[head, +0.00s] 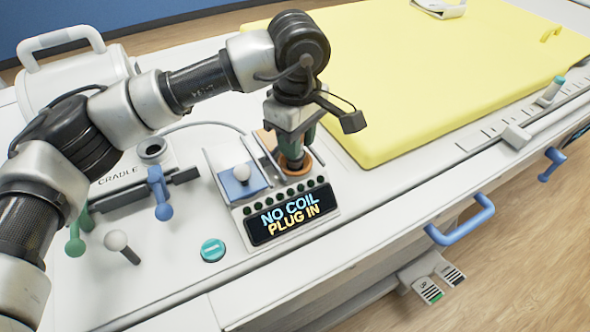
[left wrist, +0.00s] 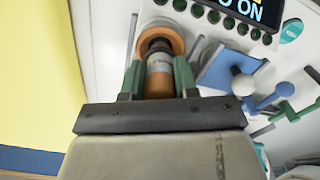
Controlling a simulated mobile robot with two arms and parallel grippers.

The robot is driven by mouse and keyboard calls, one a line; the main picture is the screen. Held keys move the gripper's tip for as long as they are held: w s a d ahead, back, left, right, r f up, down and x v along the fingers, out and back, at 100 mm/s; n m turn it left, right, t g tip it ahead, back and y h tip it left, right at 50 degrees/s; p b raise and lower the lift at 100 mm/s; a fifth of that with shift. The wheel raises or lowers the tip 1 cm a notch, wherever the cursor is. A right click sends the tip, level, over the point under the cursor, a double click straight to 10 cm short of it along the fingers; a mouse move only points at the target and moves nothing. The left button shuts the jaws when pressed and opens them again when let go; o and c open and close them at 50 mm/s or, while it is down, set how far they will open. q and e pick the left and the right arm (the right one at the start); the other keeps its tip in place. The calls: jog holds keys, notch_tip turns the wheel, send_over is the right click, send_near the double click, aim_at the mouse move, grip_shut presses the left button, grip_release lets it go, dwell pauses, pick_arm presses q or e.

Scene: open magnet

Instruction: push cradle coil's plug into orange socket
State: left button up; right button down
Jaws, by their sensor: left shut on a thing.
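My left gripper (head: 294,158) points down over the orange socket (head: 306,165) behind the display panel. In the left wrist view its green fingers (left wrist: 160,78) are shut on a plug (left wrist: 159,68) with a grey band and a brown lower body. The plug's far end lies within the ring of the orange socket (left wrist: 174,35); how deep it sits cannot be told. The display (head: 289,213) reads "NO COIL PLUG IN". A white coil (head: 62,75) with a handle stands at the upper left by the "CRADLE" label (head: 118,176). My right gripper is not in view.
Blue, green and white levers (head: 161,198) stand further left. A teal button (head: 212,250) is in front. The yellow pad (head: 420,75) fills the right. A grey cable (head: 205,124) runs behind the panel.

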pick_arm(q)
jog(key=shift+f+b, duration=0.8)
jog(key=shift+f, duration=0.1)
jog(key=o, duration=1)
jog(key=shift+r, duration=0.15)
notch_tip(320, 180, up, 11)
jog(key=shift+f, duration=0.2)
